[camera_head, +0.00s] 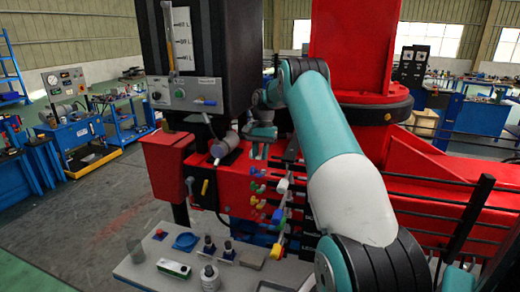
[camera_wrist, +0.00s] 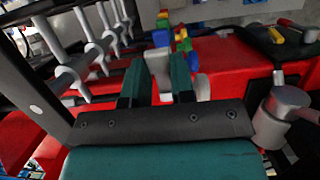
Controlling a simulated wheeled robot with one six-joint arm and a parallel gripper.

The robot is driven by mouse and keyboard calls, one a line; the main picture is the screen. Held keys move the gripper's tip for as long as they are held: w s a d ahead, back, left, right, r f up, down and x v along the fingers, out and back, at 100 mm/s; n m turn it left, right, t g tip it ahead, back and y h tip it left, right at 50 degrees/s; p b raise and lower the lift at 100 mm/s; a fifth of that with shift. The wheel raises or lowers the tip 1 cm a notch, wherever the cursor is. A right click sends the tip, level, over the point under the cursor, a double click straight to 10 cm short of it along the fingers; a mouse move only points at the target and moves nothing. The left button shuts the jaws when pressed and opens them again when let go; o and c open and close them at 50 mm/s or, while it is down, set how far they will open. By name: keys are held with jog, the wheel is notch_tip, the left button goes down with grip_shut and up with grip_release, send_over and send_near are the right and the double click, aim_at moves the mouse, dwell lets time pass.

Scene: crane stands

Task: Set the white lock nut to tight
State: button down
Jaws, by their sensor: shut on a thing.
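My gripper (camera_wrist: 158,82) has its two teal fingers closed on a pale grey-white piece, which I take to be the white lock nut (camera_wrist: 158,62). The piece stands up between the fingertips, and its lower part is hidden by the fingers and the gripper body. In the head view my gripper (camera_head: 259,150) points down at the red crane body, just below the dark control cabinet. The lock nut cannot be made out there. How far the nut is turned cannot be told.
A grey cylinder (camera_wrist: 283,108) is close on the right in the wrist view. Black rods with pale fittings (camera_wrist: 70,70) stand at the left.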

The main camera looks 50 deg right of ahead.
jog(key=shift+d, duration=0.1)
dwell(0.3)
jog(key=c, duration=1)
grip_release()
jog(key=shift+o, duration=0.2)
